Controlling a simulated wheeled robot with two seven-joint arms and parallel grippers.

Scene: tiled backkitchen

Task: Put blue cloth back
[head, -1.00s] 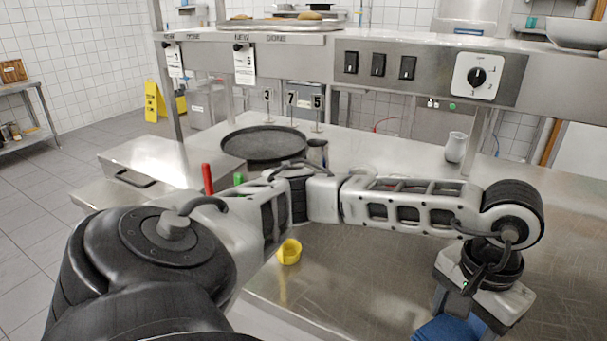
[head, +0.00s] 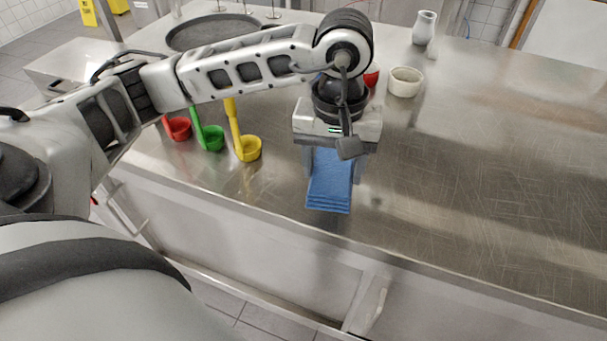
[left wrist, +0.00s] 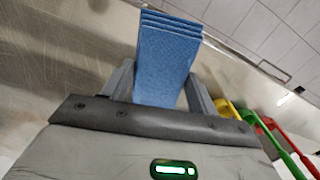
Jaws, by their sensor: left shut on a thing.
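The blue cloth (head: 330,182) is a folded stack with several layers at its lower edge. My left gripper (head: 335,178) is shut on it, with one finger at each side. The cloth hangs down from the gripper over the front part of the steel counter; whether it touches the top I cannot tell. In the left wrist view the cloth (left wrist: 167,55) sticks out between the two fingers (left wrist: 160,90), its layered edge away from the palm. My right gripper does not show.
A white bowl (head: 405,82) and a white jug (head: 424,27) stand behind. A dark round pan (head: 205,32) is back left. The counter's right side is clear.

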